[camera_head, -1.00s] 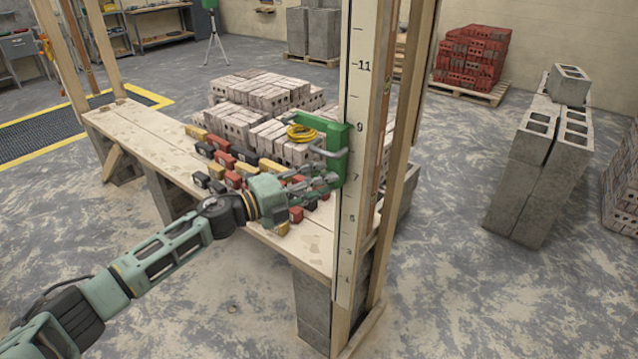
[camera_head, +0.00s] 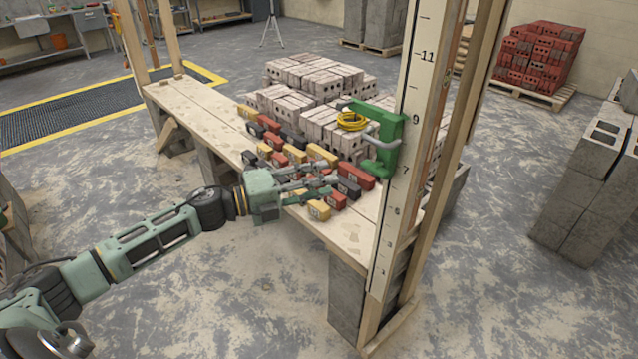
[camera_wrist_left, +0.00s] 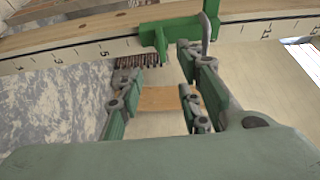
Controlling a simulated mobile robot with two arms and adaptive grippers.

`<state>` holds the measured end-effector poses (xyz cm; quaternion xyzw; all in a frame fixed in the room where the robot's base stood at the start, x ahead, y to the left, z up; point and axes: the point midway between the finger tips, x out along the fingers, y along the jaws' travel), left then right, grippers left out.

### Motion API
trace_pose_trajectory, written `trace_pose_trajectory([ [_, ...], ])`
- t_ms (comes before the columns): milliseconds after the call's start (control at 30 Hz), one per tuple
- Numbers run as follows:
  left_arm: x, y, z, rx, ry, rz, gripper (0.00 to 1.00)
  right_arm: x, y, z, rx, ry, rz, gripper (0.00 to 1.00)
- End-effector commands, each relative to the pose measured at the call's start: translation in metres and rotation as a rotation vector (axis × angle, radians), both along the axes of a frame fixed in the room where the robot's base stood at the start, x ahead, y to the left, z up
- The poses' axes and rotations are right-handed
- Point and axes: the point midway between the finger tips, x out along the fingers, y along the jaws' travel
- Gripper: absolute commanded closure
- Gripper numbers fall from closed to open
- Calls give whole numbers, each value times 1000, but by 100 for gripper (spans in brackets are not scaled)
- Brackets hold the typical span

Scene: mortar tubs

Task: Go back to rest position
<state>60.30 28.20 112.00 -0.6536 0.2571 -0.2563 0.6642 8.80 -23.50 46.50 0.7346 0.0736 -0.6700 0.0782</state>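My left gripper (camera_head: 318,187) is over the front edge of the plank bench (camera_head: 212,118), beside the coloured blocks. In the left wrist view its fingers (camera_wrist_left: 157,105) are spread apart with nothing held between them. A green bracket (camera_head: 392,148) is on the tall numbered post (camera_head: 407,130), apart from the gripper and to its right. The bracket also shows above the fingers in the left wrist view (camera_wrist_left: 165,33). A yellow coil (camera_head: 352,121) hangs at the bracket's left side. My right gripper is out of view.
Red, yellow and black blocks (camera_head: 355,176) lie on the bench around the fingers. Pale brick stacks (camera_head: 315,78) stand behind. Grey blocks (camera_head: 590,185) stand at the right. The floor (camera_head: 240,300) in front of the bench is clear.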

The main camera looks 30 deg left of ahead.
Motion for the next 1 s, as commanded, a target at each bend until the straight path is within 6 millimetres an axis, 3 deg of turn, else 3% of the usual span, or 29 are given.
trace_pose_trajectory([
  [500, -1, 1, 0, -1, 1, 0, 67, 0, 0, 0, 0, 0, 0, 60],
  [633, 5, 9, -19, -38, 38, 44, 67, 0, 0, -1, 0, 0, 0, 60],
  [767, 17, 37, -82, -150, 159, 189, 67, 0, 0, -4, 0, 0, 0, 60],
  [867, 17, 62, -152, -255, 289, 338, 67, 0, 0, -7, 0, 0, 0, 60],
  [1000, -5, 88, -255, -377, 478, 537, 67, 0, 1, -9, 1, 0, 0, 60],
])
